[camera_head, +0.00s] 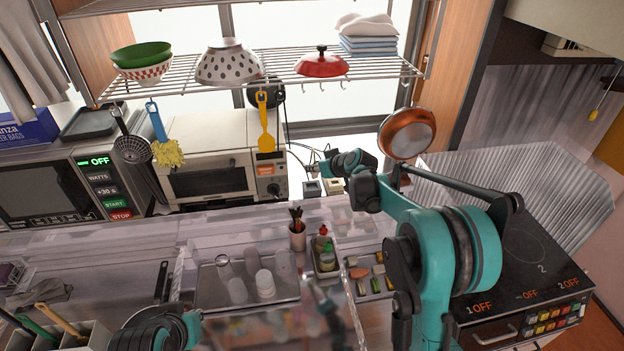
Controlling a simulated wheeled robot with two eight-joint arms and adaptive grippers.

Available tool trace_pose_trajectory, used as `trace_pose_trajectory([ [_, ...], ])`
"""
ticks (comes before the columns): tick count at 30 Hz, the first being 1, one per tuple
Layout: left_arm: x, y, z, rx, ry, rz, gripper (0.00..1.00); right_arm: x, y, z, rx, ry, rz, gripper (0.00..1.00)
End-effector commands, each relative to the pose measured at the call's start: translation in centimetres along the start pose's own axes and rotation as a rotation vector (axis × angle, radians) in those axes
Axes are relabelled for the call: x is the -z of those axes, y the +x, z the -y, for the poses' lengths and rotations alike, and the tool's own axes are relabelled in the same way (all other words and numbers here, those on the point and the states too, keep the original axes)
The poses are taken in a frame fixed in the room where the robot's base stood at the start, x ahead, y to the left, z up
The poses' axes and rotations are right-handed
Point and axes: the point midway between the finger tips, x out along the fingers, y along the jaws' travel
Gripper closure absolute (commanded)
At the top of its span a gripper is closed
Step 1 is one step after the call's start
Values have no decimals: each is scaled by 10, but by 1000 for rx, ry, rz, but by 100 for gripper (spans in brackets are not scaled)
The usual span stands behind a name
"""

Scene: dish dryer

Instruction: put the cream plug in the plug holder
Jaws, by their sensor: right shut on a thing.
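My right gripper (314,170) is at the back of the counter, just right of the toaster oven, at the end of my teal arm. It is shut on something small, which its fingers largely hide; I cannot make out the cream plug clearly. Thin cables run to the fingertips from the upper left. Just below the gripper are a small grey block (312,188) and a cream block (335,186), side by side; they look like the plug holder, but their details are too small to tell. Part of my left arm shows at the bottom left; its gripper is not visible.
The toaster oven (209,183) stands left of the gripper. A copper pan (406,133) hangs to the right, near my right arm. A wire shelf (200,87) with bowls is above. A clear-walled dish dryer (215,285) with cups is in front.

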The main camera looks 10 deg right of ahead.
Motion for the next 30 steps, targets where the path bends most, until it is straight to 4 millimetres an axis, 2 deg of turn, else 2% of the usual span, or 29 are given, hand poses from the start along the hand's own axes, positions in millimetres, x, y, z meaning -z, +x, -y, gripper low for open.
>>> trace_pose_trajectory([
  [1,-1,1,0,0,0,0,100,0,7,3,0,-1,0,100],
  [6,-2,2,0,0,0,0,100,-3,16,5,-1,0,0,100],
  [13,-6,8,0,0,0,0,100,-30,34,5,-2,0,0,100],
  [25,-8,11,0,0,0,0,100,-36,38,5,-2,0,0,100],
  [26,-8,11,0,0,0,0,100,-37,38,5,-2,0,0,75],
  [27,-7,10,0,0,0,0,100,-36,37,5,-2,0,0,64],
  [28,-7,10,0,0,0,0,100,-36,37,5,-2,0,0,57],
  [30,-7,10,0,0,0,0,100,-36,37,5,-1,0,0,57],
])
